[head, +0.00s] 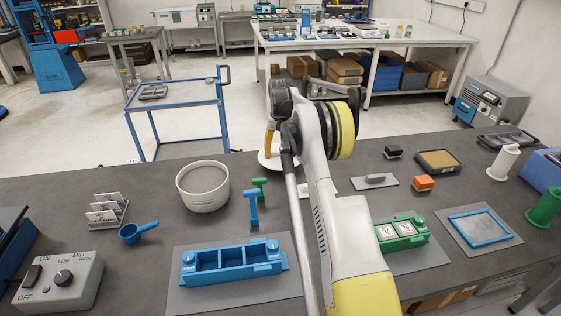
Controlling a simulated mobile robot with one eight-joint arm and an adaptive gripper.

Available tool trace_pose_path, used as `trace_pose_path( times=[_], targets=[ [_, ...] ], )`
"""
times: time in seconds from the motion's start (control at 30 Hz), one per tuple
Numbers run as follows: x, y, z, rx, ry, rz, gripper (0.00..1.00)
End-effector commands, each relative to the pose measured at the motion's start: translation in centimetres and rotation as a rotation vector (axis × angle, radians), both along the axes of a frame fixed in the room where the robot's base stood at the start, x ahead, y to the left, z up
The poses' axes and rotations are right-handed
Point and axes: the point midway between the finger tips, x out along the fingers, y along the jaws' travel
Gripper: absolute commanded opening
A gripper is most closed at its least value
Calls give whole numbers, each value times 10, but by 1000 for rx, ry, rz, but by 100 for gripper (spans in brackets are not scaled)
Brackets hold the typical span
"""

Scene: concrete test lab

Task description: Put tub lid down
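A white round tub (203,191) stands open on the dark bench, left of my arm. A white, disc-like edge (266,162), which looks like the tub lid, shows just left of my arm, farther back than the tub. Most of it is hidden behind the arm. I cannot tell whether it rests on the bench or is held above it. My arm reaches away across the middle of the view and covers the gripper's fingertips, so its opening and any grip on the lid do not show.
Blue and green T-shaped pieces (253,207) stand between tub and arm. A blue scoop (138,232), a control box (58,279), a green block (401,233) and a blue frame (480,226) occupy the sides.

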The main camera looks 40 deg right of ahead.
Motion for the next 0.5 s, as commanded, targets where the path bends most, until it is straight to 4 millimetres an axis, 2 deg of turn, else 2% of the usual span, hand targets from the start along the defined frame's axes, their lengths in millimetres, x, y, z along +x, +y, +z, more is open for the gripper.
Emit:
trace_pose_path(
  times=[0.03,0.17,0.5],
  targets=[
    [0,0,-12,0,0,0,38],
    [0,0,-31,0,0,0,38],
    [-1,0,-33,0,0,0,38]
  ],
)
